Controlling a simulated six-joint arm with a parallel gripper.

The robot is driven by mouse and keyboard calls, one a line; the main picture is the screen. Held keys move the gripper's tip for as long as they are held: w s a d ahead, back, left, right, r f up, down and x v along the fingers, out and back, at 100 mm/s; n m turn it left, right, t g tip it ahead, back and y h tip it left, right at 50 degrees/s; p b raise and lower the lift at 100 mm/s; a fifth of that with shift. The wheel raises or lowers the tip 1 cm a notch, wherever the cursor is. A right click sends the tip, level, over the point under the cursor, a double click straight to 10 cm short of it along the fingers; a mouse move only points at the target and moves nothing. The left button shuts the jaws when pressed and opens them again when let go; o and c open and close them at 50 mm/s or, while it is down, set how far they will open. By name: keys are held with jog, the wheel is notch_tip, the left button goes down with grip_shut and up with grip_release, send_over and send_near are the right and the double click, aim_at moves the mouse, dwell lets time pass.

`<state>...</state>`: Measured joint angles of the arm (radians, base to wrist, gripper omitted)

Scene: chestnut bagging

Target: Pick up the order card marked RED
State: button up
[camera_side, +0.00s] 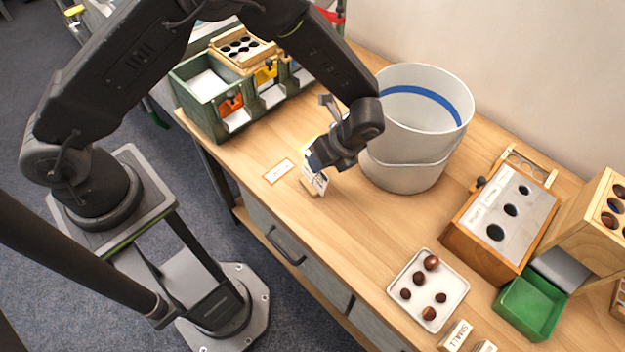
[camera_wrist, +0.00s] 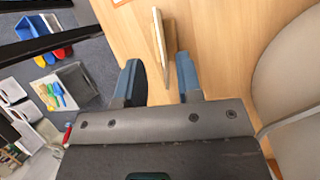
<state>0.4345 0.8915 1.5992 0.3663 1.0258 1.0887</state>
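A white card with an orange-red border (camera_side: 279,171) lies flat on the table; its lettering is too small to read. A second white card (camera_side: 315,183) stands upright in a small wooden stand under my gripper (camera_side: 322,163); its marking is not readable. In the wrist view this card (camera_wrist: 158,33) shows nearly edge-on in its stand (camera_wrist: 171,40). My gripper's two blue-tipped fingers (camera_wrist: 160,76) are apart, with nothing between them, and the card's lower end lies just beyond the gap. A corner of the flat card (camera_wrist: 119,2) shows at the top edge.
A white bucket (camera_side: 410,180) stands close right of my gripper. A green divided bin (camera_side: 205,122) is at the back left. A white tray (camera_side: 399,290) with several chestnuts, a sorting box (camera_side: 478,247) and a green bin (camera_side: 530,305) are at the right. Table front is clear.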

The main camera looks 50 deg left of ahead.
aim_at(312, 178)
jog(key=shift+x, duration=2.85)
jog(key=shift+d, duration=0.1)
grip_shut()
